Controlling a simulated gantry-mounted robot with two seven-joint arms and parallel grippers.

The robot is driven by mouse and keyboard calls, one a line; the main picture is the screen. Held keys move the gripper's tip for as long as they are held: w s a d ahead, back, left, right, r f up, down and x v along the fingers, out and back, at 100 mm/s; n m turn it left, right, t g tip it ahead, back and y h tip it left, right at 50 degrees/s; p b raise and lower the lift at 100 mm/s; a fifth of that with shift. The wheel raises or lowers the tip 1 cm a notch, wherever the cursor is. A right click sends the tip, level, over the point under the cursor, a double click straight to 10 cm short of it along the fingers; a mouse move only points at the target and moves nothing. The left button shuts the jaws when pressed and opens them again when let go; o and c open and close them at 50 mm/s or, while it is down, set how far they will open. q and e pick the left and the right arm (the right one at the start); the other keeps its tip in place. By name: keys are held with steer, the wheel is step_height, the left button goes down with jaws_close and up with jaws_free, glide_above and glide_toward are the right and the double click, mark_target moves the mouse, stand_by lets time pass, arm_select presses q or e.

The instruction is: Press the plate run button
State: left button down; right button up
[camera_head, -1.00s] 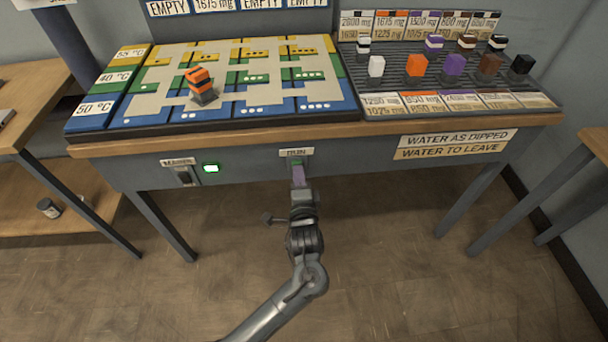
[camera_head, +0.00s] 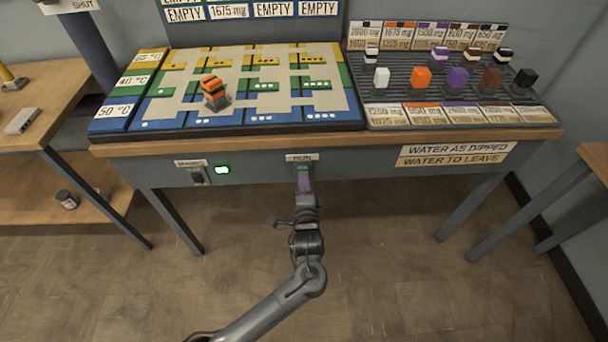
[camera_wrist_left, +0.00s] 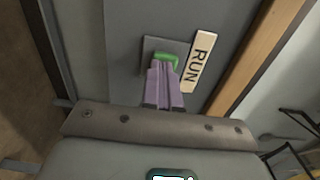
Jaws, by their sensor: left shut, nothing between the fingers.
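The green run button (camera_head: 303,169) sits on the front panel of the table, under a RUN label (camera_head: 302,157). In the left wrist view the button (camera_wrist_left: 168,58) shows on a grey square plate beside the RUN label (camera_wrist_left: 197,63). My left gripper (camera_head: 304,177) is shut and empty, its purple fingers pointing at the button. In the left wrist view its fingertips (camera_wrist_left: 162,66) overlap the lower part of the button. They are at or very close to it; I cannot tell whether the button is pushed in. My right gripper is not in view.
A switch (camera_head: 197,176) and a lit green indicator (camera_head: 222,170) are to the left on the same panel. An orange-and-black block (camera_head: 214,91) stands on the coloured plate (camera_head: 335,83). A rack (camera_head: 365,114) with several blocks is at the right.

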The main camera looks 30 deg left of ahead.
arm_select(q)
steer(key=p+v, duration=0.5)
steer(key=v, duration=0.8)
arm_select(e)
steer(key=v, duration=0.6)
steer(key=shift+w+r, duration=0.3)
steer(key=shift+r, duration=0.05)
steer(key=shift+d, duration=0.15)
arm_select(q)
steer(key=shift+s+d+p, duration=0.1)
steer(key=shift+s+p, duration=0.05)
steer(key=shift+p, duration=0.15)
